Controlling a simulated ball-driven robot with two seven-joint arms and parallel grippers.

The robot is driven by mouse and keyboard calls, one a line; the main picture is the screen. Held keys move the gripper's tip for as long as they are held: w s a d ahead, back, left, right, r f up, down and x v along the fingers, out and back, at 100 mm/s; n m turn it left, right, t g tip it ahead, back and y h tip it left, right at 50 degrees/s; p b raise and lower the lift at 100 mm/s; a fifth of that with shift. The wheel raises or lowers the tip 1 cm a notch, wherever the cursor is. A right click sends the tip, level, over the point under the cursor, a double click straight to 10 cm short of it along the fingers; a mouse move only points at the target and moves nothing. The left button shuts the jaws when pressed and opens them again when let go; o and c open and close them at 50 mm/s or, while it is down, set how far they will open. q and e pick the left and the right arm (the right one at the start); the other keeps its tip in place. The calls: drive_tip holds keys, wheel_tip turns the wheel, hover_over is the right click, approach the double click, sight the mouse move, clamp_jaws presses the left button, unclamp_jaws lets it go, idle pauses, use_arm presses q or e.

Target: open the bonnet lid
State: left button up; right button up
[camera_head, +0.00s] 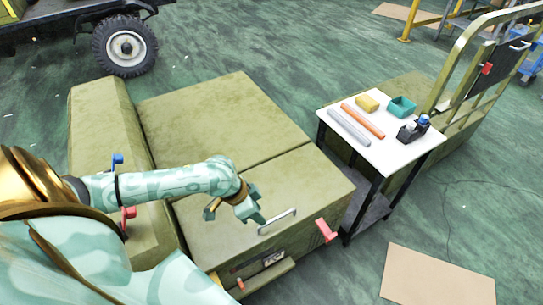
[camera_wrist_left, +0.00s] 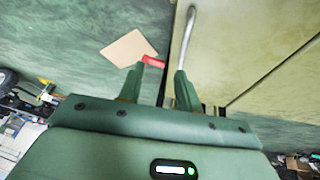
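The bonnet lid (camera_head: 300,190) is a flat olive panel lying shut on the olive chassis body. A pale bar handle (camera_head: 277,221) sits near its front edge; it shows in the left wrist view as a grey bar (camera_wrist_left: 188,30). My left gripper (camera_head: 235,213) is over the lid, just left of the handle in the head view. In the left wrist view its two fingers (camera_wrist_left: 157,87) are spread with nothing held between them. The handle appears in line with the right-hand finger there; I cannot tell if they touch. My right gripper is not in view.
A red latch (camera_head: 326,230) is on the front right of the body. Blue (camera_head: 118,160) and red (camera_head: 128,213) knobs stand at the left. A white-topped table (camera_head: 375,152) with several small items is close at right. Cardboard (camera_head: 437,276) lies on the open floor.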

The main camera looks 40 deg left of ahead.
use_arm(q)
drive_tip(key=w+a+r+n, duration=0.1)
drive_tip(key=w+a+n, duration=0.1)
drive_tip(key=a, duration=0.3)
drive_tip(key=b, duration=0.7)
approach(274, 219)
drive_tip(key=x, duration=0.8)
drive_tip(key=shift+w+a, duration=0.1)
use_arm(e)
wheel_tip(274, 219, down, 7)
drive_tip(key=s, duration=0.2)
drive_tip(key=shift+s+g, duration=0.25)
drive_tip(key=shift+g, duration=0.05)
use_arm(q)
clamp_jaws()
